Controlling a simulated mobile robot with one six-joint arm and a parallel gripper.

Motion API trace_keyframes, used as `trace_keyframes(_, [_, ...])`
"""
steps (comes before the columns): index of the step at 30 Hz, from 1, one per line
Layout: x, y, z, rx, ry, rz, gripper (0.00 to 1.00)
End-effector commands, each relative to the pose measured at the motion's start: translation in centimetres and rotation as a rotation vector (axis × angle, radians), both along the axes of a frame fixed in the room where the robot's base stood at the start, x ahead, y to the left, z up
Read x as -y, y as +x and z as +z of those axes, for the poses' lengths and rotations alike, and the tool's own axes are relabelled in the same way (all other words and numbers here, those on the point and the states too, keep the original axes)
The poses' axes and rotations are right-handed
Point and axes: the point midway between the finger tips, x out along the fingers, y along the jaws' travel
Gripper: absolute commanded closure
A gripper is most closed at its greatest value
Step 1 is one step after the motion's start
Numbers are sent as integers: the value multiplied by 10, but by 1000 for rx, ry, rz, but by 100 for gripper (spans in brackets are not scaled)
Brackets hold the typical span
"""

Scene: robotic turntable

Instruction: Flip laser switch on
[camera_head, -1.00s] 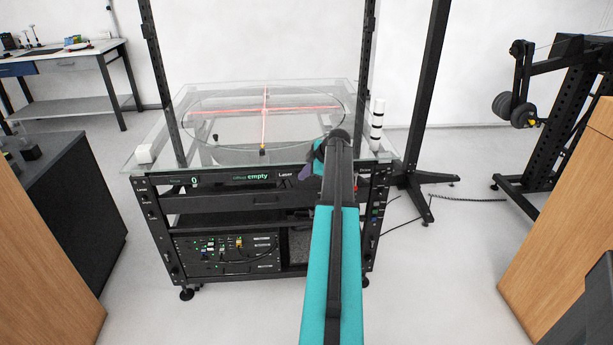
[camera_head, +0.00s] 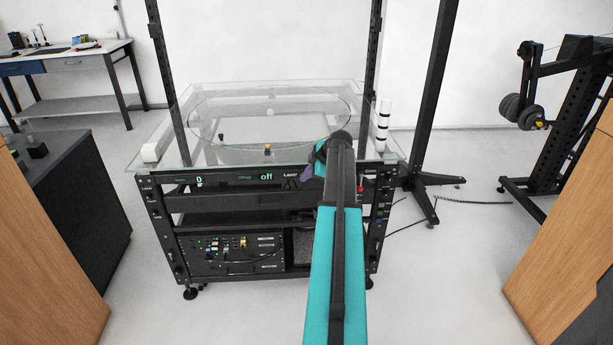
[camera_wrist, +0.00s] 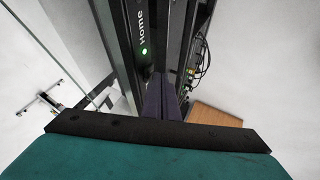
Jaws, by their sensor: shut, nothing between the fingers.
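The turntable rig has a black front panel with a "Laser" label (camera_head: 290,175) just left of my gripper. The laser switch cannot be made out; my gripper and arm cover the panel right of the label. The display (camera_head: 266,177) reads "off", and no red laser lines show on the glass turntable (camera_head: 268,97). My gripper (camera_head: 305,173) is at the panel's front; its purple fingers also show in the wrist view (camera_wrist: 163,97), shut and empty, close to the panel. I cannot tell whether they touch it.
A red button (camera_head: 361,188) sits on the panel right of my arm. A white striped cylinder (camera_head: 382,125) and a white block (camera_head: 152,152) stand on the glass top (camera_head: 175,150). Wooden cabinets flank the near floor, and a black post stands right of the rig.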

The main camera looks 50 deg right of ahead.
Motion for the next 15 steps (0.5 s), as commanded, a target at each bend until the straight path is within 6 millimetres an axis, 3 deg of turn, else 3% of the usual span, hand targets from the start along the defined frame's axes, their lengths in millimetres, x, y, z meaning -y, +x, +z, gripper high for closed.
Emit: trace_keyframes(15, [-20,-8,-1,0,0,5,100])
